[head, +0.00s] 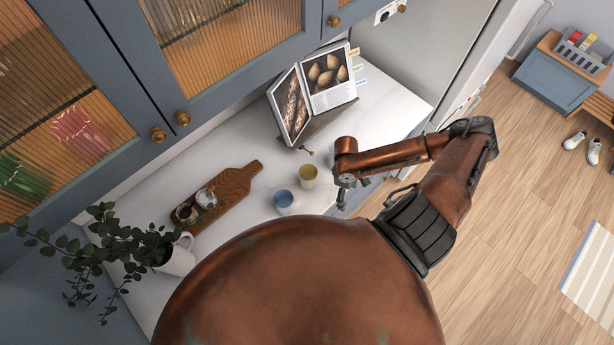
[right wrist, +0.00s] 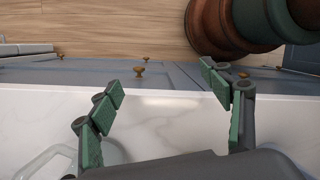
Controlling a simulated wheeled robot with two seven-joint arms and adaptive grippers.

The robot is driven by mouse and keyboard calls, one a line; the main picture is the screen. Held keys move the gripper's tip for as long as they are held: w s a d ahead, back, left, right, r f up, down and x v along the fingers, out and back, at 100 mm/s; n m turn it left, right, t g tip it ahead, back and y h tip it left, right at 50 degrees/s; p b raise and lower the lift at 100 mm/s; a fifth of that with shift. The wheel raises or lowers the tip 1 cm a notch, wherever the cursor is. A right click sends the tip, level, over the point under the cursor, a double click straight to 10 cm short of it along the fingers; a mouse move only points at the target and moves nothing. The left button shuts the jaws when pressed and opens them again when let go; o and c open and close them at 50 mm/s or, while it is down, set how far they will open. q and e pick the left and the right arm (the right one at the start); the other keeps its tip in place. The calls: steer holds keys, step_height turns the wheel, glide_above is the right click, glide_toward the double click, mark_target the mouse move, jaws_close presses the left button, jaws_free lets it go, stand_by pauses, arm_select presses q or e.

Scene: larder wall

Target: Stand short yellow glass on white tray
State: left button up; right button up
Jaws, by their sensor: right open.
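A short yellow glass (head: 308,174) stands on the white counter. A blue cup (head: 284,199) stands just left of it and nearer to me. My right gripper (head: 342,196) is beside the yellow glass, to its right, near the counter's front edge. In the right wrist view my right gripper (right wrist: 163,84) is open, with its green-padded fingers apart and nothing between them. A clear, rounded rim (right wrist: 50,162) shows at lower left there, partly hidden by a finger; I cannot tell which vessel it is. I cannot make out a white tray. My left gripper is not in view.
A wooden board (head: 232,189) with small jars lies left of the cups. A white pitcher (head: 176,258) with leafy stems stands further left. An open cookbook (head: 324,82) stands at the back. Cabinets (head: 205,60) hang above. Free counter (head: 390,100) lies right of the book.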

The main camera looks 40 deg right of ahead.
mark_target(311, 172)
steer(key=w+a+r+n+t, duration=0.1)
steer(key=w+a+r, duration=0.1)
steer(key=w, duration=0.2)
steer(key=w+a+r+n+t+b, duration=0.1)
steer(key=w+a+r, duration=0.1)
steer(key=w, duration=0.2)
steer(key=w+a+r+n+t+b, duration=0.1)
steer(key=w+a+r, duration=0.1)
steer(key=w, duration=0.3)
steer(key=shift+a+r+y, duration=0.25)
steer(key=shift+a+y, duration=0.05)
steer(key=shift+y, duration=0.1)
steer(key=shift+w+a, duration=0.2)
steer(key=shift+w, duration=0.05)
steer(key=shift+w+a+f+p, duration=0.1)
steer(key=shift+w+f+p, duration=0.1)
steer(key=shift+f, duration=0.95)
steer(key=shift+w+a+f+p, duration=0.15)
steer(key=shift+f, duration=1.05)
steer(key=shift+w+a+f+p, duration=0.1)
steer(key=shift+w+f+p, duration=0.1)
steer(key=shift+f, duration=0.95)
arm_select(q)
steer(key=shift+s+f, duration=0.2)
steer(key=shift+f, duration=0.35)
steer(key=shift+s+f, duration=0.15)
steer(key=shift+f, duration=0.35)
arm_select(e)
steer(key=shift+c, duration=0.5)
